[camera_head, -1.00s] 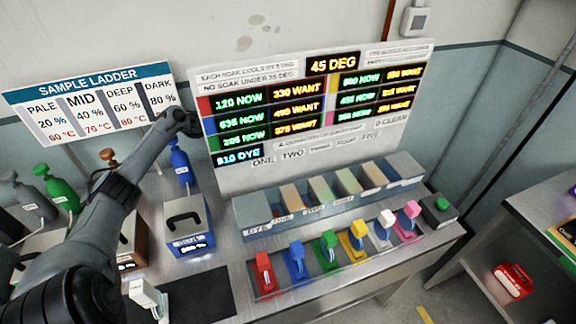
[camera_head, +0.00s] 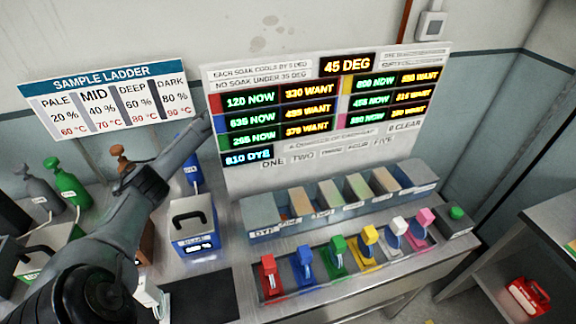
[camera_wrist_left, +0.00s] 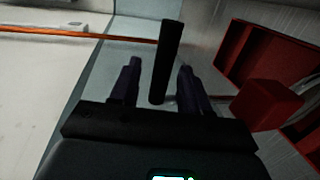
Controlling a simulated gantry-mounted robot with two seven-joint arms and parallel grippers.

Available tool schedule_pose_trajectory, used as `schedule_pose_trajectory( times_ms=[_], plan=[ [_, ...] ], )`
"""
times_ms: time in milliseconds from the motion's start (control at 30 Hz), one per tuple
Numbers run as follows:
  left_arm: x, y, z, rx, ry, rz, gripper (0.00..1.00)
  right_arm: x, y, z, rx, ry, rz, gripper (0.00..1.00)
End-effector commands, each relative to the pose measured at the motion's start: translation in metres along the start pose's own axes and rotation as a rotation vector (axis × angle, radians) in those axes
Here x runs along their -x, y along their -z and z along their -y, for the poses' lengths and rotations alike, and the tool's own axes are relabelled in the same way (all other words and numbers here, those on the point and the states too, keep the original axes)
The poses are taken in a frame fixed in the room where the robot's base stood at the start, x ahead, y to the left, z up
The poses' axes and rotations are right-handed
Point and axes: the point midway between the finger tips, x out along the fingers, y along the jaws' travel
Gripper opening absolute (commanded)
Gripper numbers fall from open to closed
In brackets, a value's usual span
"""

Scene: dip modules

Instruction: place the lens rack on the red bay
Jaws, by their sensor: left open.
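The red bay (camera_head: 269,289) is the leftmost station of the front row, below a red block on a stem (camera_head: 268,262). A small white piece (camera_head: 150,293), partly hidden by my left arm, stands at the left of the dark mat; I cannot tell if it is the lens rack. My left gripper (camera_wrist_left: 158,85) is open in the left wrist view. A dark upright bar (camera_wrist_left: 168,50) appears between its fingers; contact is unclear. A red block (camera_wrist_left: 266,104) lies right of the fingers. My right gripper is out of view.
Blue, green, yellow, white and pink stations continue the row. A compartment box (camera_head: 262,232) stands behind them. A blue-fronted module (camera_head: 195,243) with a black handle is beside the dark mat (camera_head: 205,300). Bottles (camera_head: 65,185) stand at far left.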

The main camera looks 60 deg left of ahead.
Motion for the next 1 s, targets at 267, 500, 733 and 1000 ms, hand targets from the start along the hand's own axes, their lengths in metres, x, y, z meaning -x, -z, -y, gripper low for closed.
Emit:
schedule_pose_trajectory(
  times_ms=[267,500,733,1000],
  plan=[
    [-0.0028,0.0000,0.0001,0.000,0.001,0.000,0.46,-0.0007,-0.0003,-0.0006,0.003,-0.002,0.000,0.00],
    [-0.0026,0.0000,0.0000,0.000,0.001,0.000,0.17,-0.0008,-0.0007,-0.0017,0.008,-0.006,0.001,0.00],
    [-0.0025,0.0000,0.0000,0.000,0.001,0.000,0.00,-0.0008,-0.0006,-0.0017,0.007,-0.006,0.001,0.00],
    [-0.0025,0.0000,0.0000,0.000,0.001,0.000,0.00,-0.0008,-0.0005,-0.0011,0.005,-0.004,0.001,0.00]
  ],
)
